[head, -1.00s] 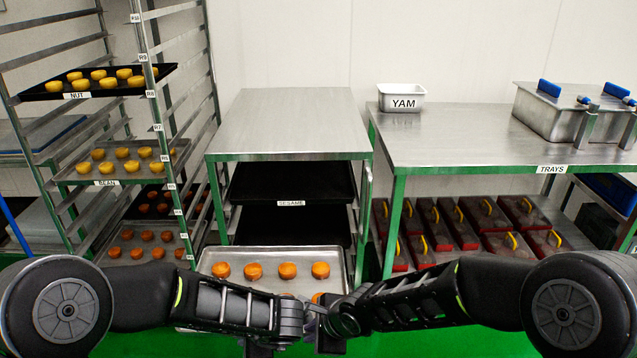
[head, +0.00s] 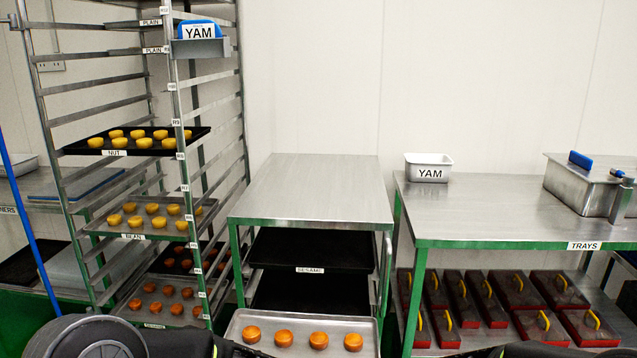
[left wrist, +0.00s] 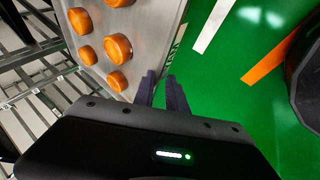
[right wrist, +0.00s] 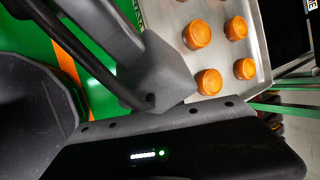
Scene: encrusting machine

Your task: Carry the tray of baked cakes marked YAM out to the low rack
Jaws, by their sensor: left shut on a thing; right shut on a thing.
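A metal tray (head: 257,322) of orange-brown round cakes (head: 318,340) is at the bottom of the head view, its near part cut off. In the left wrist view my left gripper (left wrist: 163,92) is shut on the tray's edge, beside a label too slanted to read surely. The right wrist view shows my right gripper's body and the tray (right wrist: 262,70); a grey arm part covers its fingertips. Behind the tray stands a low green-framed rack (head: 310,195) with a steel top, holding dark trays, one marked SESAME (head: 310,270).
A tall rack (head: 190,200) with cake trays marked NUT and BEAN stands left, a blue YAM sign (head: 200,31) high on it. Green floor (left wrist: 215,100) shows.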

